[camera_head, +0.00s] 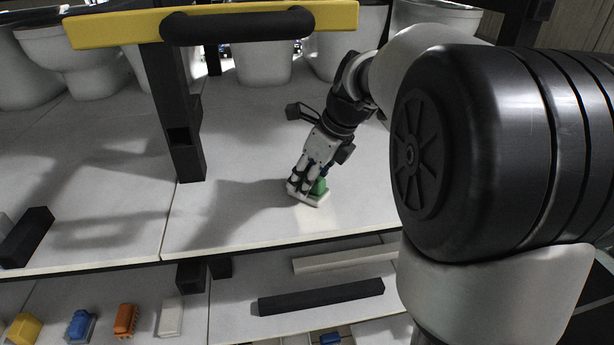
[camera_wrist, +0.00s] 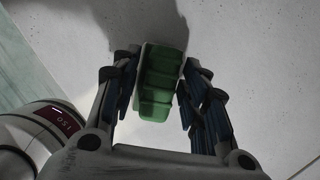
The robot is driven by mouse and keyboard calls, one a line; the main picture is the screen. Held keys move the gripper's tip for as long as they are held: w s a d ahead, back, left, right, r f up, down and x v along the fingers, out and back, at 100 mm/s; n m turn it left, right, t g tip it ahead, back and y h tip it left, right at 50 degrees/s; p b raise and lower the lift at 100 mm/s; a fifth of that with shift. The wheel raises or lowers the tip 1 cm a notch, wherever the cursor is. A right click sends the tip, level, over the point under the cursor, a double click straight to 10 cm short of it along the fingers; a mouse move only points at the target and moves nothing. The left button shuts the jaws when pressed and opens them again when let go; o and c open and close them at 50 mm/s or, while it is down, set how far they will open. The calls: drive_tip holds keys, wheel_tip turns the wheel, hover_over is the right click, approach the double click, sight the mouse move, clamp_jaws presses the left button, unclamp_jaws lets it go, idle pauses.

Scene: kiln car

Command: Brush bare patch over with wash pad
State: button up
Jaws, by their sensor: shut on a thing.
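The wash pad (camera_wrist: 160,80) has a green ribbed grip and a pale base. In the wrist view it sits between the fingers of my gripper (camera_wrist: 160,95), which is shut on the grip. In the head view the pad's green grip (camera_head: 319,187) and white base show at the fingertips of my gripper (camera_head: 308,182), low on the upper white deck (camera_head: 240,225). The pad's base appears to be on the deck, slightly tilted in the picture. The bare patch cannot be told apart clearly; a brighter area of deck lies just in front of the pad.
A dark post (camera_head: 178,120) carries a yellow beam (camera_head: 110,27) with a black padded bar (camera_head: 238,25). White toilet bowls (camera_head: 78,55) stand at the back. A lower shelf holds yellow, blue (camera_head: 80,323), orange (camera_head: 125,319) and white brushes or pads, and a dark bar (camera_head: 320,297).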

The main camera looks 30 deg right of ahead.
drive_tip(key=shift+s+d+p, duration=0.2)
drive_tip(key=shift+s+d, duration=0.05)
drive_tip(key=shift+d, duration=0.65)
drive_tip(key=shift+s+d+p, duration=0.2)
drive_tip(key=shift+s+d, duration=0.05)
drive_tip(key=shift+d, duration=0.6)
drive_tip(key=shift+s+d+p, duration=0.2)
drive_tip(key=shift+s+d, duration=0.05)
drive_tip(key=shift+d, duration=0.65)
drive_tip(key=shift+a, duration=0.1)
drive_tip(key=shift+s+a+b, duration=0.2)
drive_tip(key=shift+s+a, duration=0.05)
drive_tip(key=shift+s, duration=0.6)
drive_tip(key=shift+s+a+b, duration=0.2)
drive_tip(key=shift+s, duration=0.7)
drive_tip(key=shift+s+a+b, duration=0.2)
drive_tip(key=shift+s+a, duration=0.05)
drive_tip(key=shift+s, duration=0.6)
drive_tip(key=shift+s+a+b, duration=0.1)
drive_tip(key=shift+s+a, duration=0.15)
drive_tip(key=shift+s, duration=0.6)
drive_tip(key=shift+s+a+b, duration=0.15)
drive_tip(key=shift+s+a, duration=0.1)
drive_tip(key=shift+s, duration=0.6)
drive_tip(key=shift+s+a+b, duration=0.1)
drive_tip(key=shift+s+a, duration=0.15)
drive_tip(key=shift+s, duration=0.6)
drive_tip(key=shift+w, duration=0.1)
